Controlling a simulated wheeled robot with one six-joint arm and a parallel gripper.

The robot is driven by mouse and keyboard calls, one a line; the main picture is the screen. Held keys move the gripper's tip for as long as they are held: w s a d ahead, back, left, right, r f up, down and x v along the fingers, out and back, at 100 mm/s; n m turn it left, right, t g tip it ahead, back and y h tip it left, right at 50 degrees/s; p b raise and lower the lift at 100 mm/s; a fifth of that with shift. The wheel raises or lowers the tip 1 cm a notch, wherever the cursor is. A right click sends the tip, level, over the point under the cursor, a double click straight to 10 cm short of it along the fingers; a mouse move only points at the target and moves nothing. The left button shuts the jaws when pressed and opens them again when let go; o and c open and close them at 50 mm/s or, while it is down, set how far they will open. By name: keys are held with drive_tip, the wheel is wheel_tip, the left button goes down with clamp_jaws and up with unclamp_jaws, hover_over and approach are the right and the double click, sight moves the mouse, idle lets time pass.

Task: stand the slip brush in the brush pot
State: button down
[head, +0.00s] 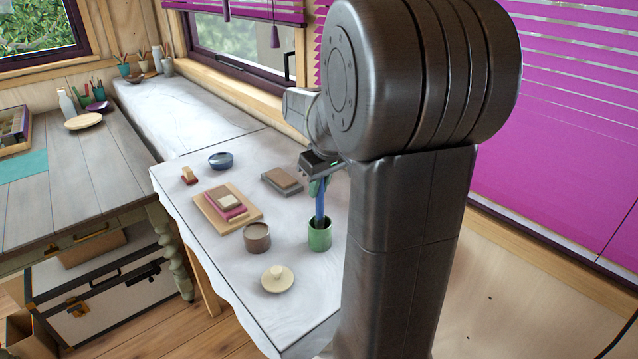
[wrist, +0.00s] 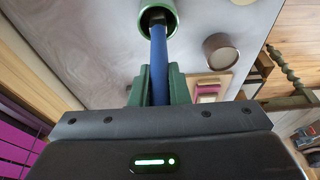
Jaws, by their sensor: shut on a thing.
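The slip brush (head: 320,205) has a blue handle and points straight down in the head view. My gripper (head: 318,185) is shut on its upper part, above the green brush pot (head: 319,237). The brush's lower end is at the pot's mouth and appears to reach inside the rim; how deep it goes is hidden. In the wrist view the blue brush (wrist: 158,62) runs from between the green fingers of my gripper (wrist: 157,85) to the dark opening of the pot (wrist: 142,22). The brush looks about upright.
A wooden board (head: 214,222) with stacked blocks, a grey slab (head: 275,184) and a blue bowl (head: 221,160) lie farther back. The back tabletop (head: 185,110) is mostly clear.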

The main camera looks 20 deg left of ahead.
drive_tip(key=c, duration=1.3)
unclamp_jaws()
drive_tip(key=v, duration=1.4)
drive_tip(key=shift+a+f, duration=0.1)
drive_tip(key=shift+a, duration=0.05)
drive_tip(key=x, duration=1.4)
drive_tip(key=shift+r+p, duration=0.8)
drive_tip(key=shift+r, duration=0.45)
drive_tip(key=shift+f, duration=0.1)
